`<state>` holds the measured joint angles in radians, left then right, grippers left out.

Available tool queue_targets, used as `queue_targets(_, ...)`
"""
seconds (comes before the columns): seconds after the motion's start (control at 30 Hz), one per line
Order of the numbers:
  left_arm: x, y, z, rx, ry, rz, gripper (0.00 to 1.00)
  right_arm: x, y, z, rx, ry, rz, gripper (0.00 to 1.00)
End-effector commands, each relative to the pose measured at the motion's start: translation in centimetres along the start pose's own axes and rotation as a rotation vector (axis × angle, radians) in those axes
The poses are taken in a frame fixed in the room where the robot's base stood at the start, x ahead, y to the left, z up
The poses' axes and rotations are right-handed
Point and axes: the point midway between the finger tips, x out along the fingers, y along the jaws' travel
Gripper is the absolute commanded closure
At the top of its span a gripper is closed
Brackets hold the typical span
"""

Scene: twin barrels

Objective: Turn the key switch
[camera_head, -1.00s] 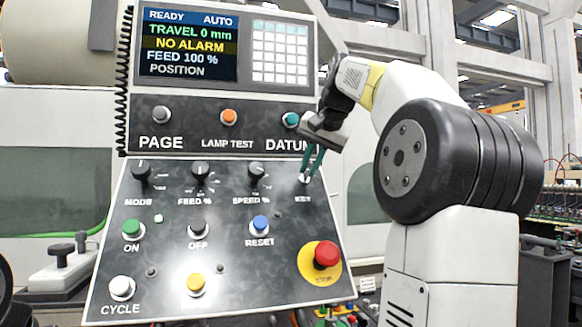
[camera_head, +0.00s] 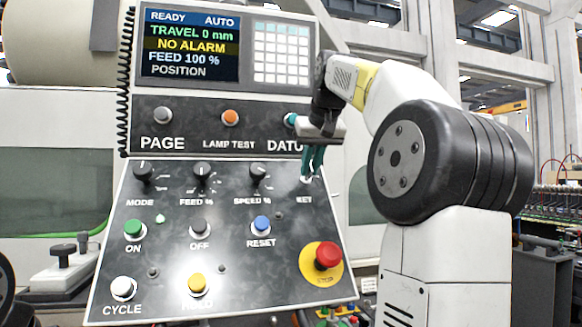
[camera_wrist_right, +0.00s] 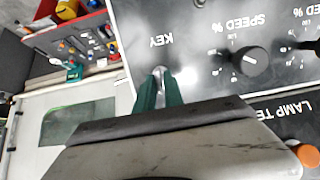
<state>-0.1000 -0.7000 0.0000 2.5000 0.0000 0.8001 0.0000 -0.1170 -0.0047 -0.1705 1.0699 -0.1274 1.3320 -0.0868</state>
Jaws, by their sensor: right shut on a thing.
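The key switch (camera_head: 306,180) sits at the upper right of the lower panel, above the label KEY, which is partly hidden in the head view. My right gripper (camera_head: 308,175) reaches it from above with its green fingers. In the right wrist view the fingers of the right gripper (camera_wrist_right: 159,80) are shut on the silver key of the key switch (camera_wrist_right: 158,72), just below the upside-down KEY label. Most of the key is hidden between the fingers, so its angle is hard to tell. My left gripper is not in view.
The SPEED % knob (camera_head: 257,172) is left of the key switch. The DATUM button (camera_head: 291,120) is just above, close to my gripper. The red STOP button (camera_head: 327,255) is below. The screen (camera_head: 189,45) reads READY, AUTO, NO ALARM.

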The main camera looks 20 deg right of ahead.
Motion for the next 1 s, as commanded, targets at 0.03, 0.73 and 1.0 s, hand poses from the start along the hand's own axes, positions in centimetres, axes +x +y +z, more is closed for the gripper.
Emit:
queue_targets(0.03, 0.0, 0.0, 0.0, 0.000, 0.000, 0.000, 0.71, -0.1, 0.0, 0.0, -0.003, 0.001, 0.001, 1.00)
queue_targets(0.73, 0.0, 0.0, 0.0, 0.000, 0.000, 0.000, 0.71, 0.0, 0.0, 0.0, -0.003, 0.001, 0.000, 0.71)
queue_targets(1.0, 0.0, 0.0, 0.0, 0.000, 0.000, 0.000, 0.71, -3.0, 0.0, -0.1, -0.003, 0.005, 0.000, 0.71)
